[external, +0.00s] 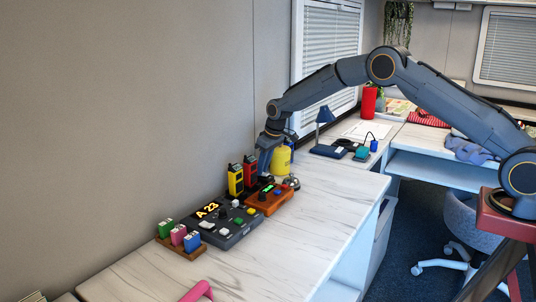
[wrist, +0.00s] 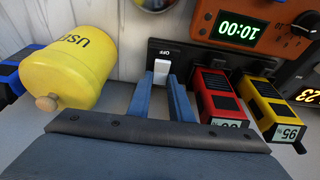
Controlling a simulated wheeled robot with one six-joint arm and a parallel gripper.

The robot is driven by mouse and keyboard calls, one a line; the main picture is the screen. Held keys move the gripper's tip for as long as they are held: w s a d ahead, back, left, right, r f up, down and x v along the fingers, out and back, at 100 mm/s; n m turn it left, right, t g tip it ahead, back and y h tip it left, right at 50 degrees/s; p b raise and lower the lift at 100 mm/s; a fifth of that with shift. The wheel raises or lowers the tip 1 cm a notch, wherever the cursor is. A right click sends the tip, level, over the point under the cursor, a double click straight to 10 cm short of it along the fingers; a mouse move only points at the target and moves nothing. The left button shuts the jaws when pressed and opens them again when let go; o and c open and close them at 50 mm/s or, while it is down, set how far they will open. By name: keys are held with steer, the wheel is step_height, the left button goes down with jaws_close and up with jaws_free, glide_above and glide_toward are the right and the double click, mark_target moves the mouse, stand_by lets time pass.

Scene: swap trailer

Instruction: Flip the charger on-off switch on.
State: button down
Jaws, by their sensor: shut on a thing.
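The charger (wrist: 183,52) is a black panel holding a red unit and a yellow unit, marked OFF near its white on-off switch (wrist: 161,70). In the wrist view my gripper (wrist: 161,82) has its two blue fingers on either side of the switch, shut on it with a narrow gap between them. In the external view my gripper (external: 264,168) reaches down behind the red unit (external: 250,172) and yellow unit (external: 235,180). It hides the charger's switch there. Which way the switch is tipped I cannot tell.
A yellow canister (wrist: 72,65) stands close beside my gripper. An orange device (wrist: 243,25) showing 10:00 and a dark control panel (external: 225,224) with buttons lie nearby. Small coloured blocks (external: 178,236) sit in a wooden tray. The counter's front (external: 290,245) is clear.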

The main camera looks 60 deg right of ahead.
steer(key=shift+w+f+g+b, duration=0.35)
steer(key=shift+g+b, duration=0.55)
steer(key=shift+b, duration=1.35)
steer(key=shift+r+b, duration=0.3)
steer(key=shift+b, duration=0.2)
steer(key=c, duration=1.6)
jaws_free()
steer(key=shift+r, duration=0.1)
steer(key=r, duration=0.5)
steer(key=r+b, duration=0.1)
steer(key=r, duration=0.1)
steer(key=shift+s+r, duration=0.3)
steer(key=shift+s, duration=0.1)
